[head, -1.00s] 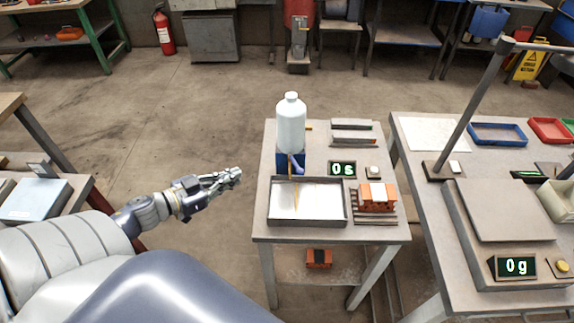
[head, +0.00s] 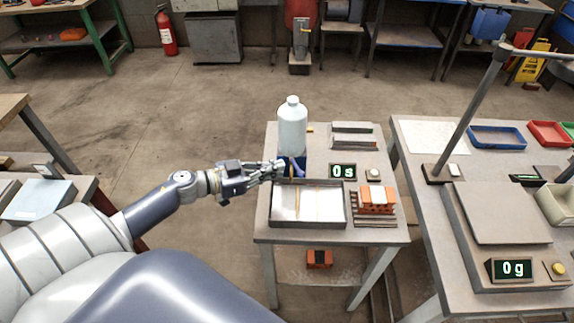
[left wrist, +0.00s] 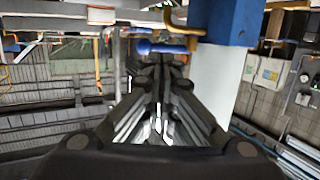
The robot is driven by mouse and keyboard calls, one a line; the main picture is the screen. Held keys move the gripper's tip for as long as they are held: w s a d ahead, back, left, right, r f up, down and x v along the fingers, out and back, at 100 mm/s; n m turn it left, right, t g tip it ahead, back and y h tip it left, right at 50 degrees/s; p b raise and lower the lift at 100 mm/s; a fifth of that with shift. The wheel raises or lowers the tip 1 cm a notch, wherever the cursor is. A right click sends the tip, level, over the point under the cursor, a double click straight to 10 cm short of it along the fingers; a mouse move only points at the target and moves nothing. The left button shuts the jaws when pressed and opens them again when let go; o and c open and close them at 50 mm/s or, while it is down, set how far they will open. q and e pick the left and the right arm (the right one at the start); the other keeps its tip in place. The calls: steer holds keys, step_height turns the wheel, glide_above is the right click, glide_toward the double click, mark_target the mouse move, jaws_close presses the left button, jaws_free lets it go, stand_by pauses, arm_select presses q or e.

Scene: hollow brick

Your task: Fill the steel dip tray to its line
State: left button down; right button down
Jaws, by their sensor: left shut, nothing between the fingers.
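The steel dip tray (head: 346,222) is a shallow dark-rimmed tray on the small table. Its pale, shiny floor shows, but I cannot make out a line or a liquid level. A white bottle (head: 292,125) stands upright behind it on a blue block (head: 284,163), with a tap and blue lever (head: 300,171) at the front. My left gripper (head: 280,171) is shut and empty, beside the lever at the tray's back left corner. In the left wrist view the fingers (left wrist: 160,65) reach close to the blue lever (left wrist: 155,47); I cannot tell whether they touch.
An orange hollow brick (head: 376,197) sits on a slatted rack right of the tray. A timer (head: 343,171) reads 0 s, with a button (head: 373,173) beside it. The right table holds a scale (head: 510,212) reading 0 g and a post. Floor left of the small table is clear.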

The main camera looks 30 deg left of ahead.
arm_select(q)
steer(key=shift+p+x, duration=0.35)
steer(key=shift+x, duration=1.65)
steer(key=shift+d+p, duration=0.15)
steer(key=shift+p, duration=0.2)
